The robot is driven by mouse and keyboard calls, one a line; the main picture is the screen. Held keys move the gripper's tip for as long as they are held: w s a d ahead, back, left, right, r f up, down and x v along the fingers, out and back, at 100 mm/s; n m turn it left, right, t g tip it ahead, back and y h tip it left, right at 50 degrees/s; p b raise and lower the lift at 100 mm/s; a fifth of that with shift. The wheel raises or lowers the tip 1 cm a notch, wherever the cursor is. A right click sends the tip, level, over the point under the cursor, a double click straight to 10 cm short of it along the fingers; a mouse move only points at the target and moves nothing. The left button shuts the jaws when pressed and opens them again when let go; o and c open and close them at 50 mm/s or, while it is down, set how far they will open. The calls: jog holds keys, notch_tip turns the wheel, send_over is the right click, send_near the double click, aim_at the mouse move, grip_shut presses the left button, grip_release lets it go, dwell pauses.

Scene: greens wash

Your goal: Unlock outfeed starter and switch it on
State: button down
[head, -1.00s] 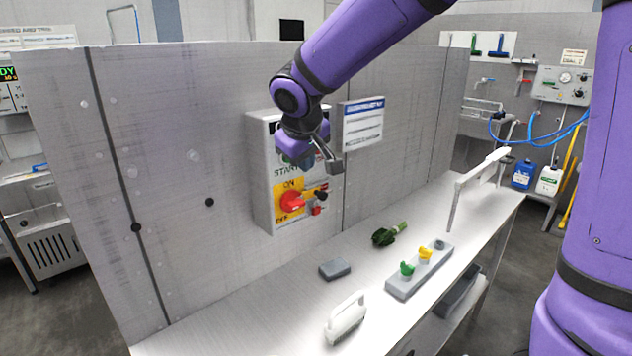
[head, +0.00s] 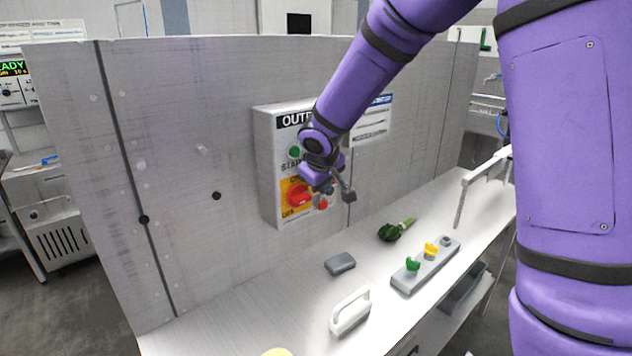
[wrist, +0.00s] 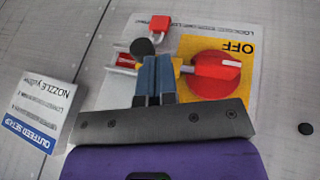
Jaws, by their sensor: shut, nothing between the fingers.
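The outfeed starter box (head: 267,165) is on the grey wall panel, with a green start button (head: 294,152). Its red rotary switch (head: 299,195) sits on a yellow plate; in the wrist view the switch (wrist: 205,70) lies right of my fingers, beside the word OFF. A red padlock (wrist: 159,24) shows beyond my fingertips, apart from the switch handle; what it hangs on is unclear. Left of the fingers is a red piece with pale bars (wrist: 125,61). A black round knob (wrist: 142,47) overlaps the fingertips' edge. My gripper (head: 348,195) is shut and empty, before the box's lower right.
On the bench below are a grey block (head: 340,264), a white-handled tool (head: 350,312), dark leafy greens (head: 395,231) and a grey strip with green and yellow knobs (head: 425,268). A notice (head: 370,125) is right of the box. A white frame (head: 470,182) stands farther right.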

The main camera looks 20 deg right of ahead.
jog(key=shift+w+d, duration=0.1)
jog(key=shift+d, duration=0.1)
jog(key=shift+w+d, duration=0.25)
jog(key=shift+d, duration=0.4)
jog(key=shift+w+d, duration=0.25)
jog(key=shift+d, duration=0.4)
jog(key=shift+w+d, duration=0.25)
jog(key=shift+d, duration=0.4)
